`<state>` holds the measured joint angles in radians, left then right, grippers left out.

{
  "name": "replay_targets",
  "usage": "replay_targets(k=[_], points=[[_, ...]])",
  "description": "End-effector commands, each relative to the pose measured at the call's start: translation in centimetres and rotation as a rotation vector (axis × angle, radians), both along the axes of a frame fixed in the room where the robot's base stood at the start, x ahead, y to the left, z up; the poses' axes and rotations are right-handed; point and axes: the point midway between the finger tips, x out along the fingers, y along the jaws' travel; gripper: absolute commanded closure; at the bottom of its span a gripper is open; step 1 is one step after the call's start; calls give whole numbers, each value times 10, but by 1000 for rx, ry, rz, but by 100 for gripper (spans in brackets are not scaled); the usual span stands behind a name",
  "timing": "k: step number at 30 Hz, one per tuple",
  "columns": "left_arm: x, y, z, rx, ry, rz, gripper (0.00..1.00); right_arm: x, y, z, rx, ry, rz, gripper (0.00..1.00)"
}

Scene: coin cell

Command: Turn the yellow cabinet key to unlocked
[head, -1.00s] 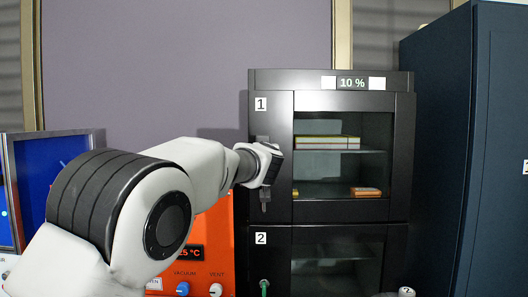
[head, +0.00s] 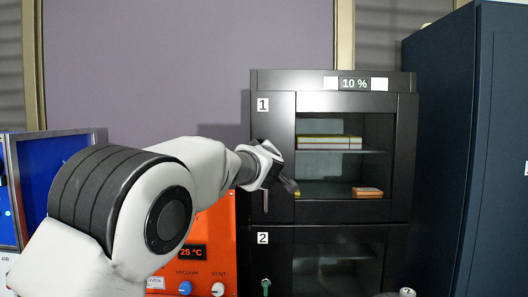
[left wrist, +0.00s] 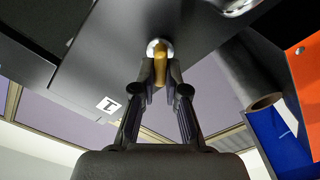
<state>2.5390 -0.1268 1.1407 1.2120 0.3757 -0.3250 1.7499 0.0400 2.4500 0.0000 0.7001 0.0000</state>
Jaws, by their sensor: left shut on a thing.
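The yellow key (left wrist: 160,66) sits in a round silver lock on the black cabinet's upper door, marked 1, in the left wrist view. My left gripper (left wrist: 160,82) is shut on the key, with one finger on each side of it. In the head view my left gripper (head: 288,184) is at the left part of door 1 (head: 281,120), its fingers slanting down to the right. The gripper and wrist hide the key and lock there. My right gripper is in neither view.
Below is door 2 (head: 277,262) with a green key (head: 265,286). An orange oven (head: 215,238) stands left of the cabinet, and a dark blue cabinet (head: 440,130) stands at the right. Door 1's dark handle (head: 259,205) is just below my wrist.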

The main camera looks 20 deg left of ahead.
Motion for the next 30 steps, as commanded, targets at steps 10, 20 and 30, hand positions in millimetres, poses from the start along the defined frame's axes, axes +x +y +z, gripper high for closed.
replay_targets(k=[10, 20, 30], points=[[0, 0, -3, -315, -88, -3, 100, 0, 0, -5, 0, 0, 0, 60], [0, 0, -3, -592, -170, -5, 100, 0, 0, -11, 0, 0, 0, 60], [0, 0, -1, -762, -223, -6, 100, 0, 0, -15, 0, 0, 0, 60]])
